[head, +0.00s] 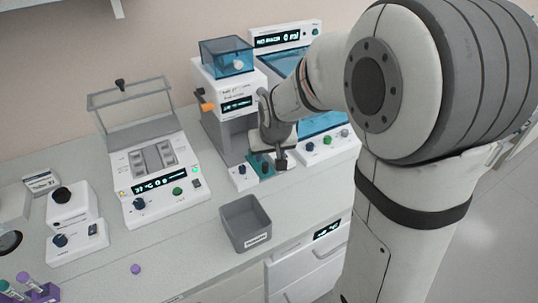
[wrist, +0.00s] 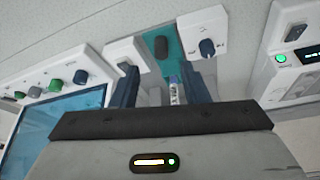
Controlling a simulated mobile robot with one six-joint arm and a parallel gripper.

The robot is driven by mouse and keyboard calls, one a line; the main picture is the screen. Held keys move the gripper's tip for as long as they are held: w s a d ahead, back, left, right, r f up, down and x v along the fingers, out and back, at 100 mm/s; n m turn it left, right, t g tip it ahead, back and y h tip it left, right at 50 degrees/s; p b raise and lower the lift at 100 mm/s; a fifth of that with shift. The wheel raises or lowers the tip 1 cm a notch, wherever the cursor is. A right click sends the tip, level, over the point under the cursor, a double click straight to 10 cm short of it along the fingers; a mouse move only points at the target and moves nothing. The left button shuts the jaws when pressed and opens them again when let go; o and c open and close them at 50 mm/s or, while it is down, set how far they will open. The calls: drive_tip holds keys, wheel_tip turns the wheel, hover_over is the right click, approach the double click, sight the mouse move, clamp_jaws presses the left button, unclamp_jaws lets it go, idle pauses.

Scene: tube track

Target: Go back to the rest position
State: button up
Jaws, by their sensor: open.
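My gripper (head: 266,160) is at the front of the tall white device with a blue clear top (head: 236,104), low over its teal base plate (head: 254,158). In the wrist view my gripper (wrist: 167,70) shows two dark blue fingers spread apart. A small tube with a label and bluish top (wrist: 174,88) stands between the fingers, with a visible gap on each side. The teal plate (wrist: 160,36) with a dark oval pad lies beyond it. In the head view the tube is hidden by my gripper.
A device with a raised clear lid (head: 155,165) stands to the left, and a blue-windowed device (head: 325,124) to the right. A grey open bin (head: 245,222) sits in front on the bench. A purple rack with tubes (head: 40,294) and a loose purple cap (head: 135,269) are at lower left.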

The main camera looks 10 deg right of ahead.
drive_tip(key=shift+s, duration=0.1)
idle(0.3)
drive_tip(key=s+d+r, duration=0.2)
drive_tip(key=s+r, duration=0.1)
drive_tip(key=s, duration=0.8)
drive_tip(key=s+d+r+m+g, duration=0.1)
drive_tip(key=s+d+r, duration=0.2)
drive_tip(key=s, duration=0.7)
drive_tip(key=shift+s+d+r+g, duration=0.2)
drive_tip(key=shift+s+d+g, duration=0.1)
drive_tip(key=shift+s, duration=0.05)
idle(0.5)
